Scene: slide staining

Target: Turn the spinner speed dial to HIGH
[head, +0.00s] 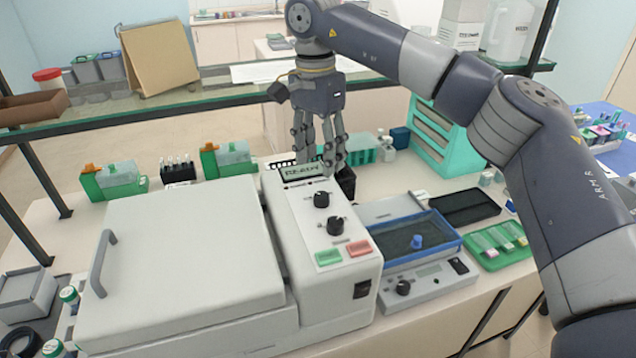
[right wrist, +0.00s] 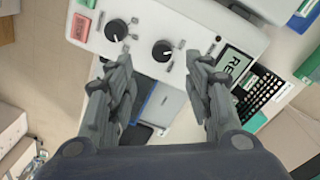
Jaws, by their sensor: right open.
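The white spinner (head: 180,265) has a large closed lid at its left and a control panel at its right. The panel carries a display (head: 303,171) reading READY and two black dials, an upper one (head: 322,199) and a lower one (head: 336,226). The right wrist view also shows the upper dial (right wrist: 162,50) and the lower dial (right wrist: 116,30). Their labels are too small to read, so I cannot tell which sets speed. My right gripper (head: 320,160) is open and empty, fingers downward, around the display end, apart from both dials. My left gripper is not in view.
A green button (head: 328,256) and a red button (head: 358,248) sit below the dials. A blue-rimmed tray device (head: 397,251) stands close at the panel's right. A glass shelf (head: 190,113) runs behind, near my right arm.

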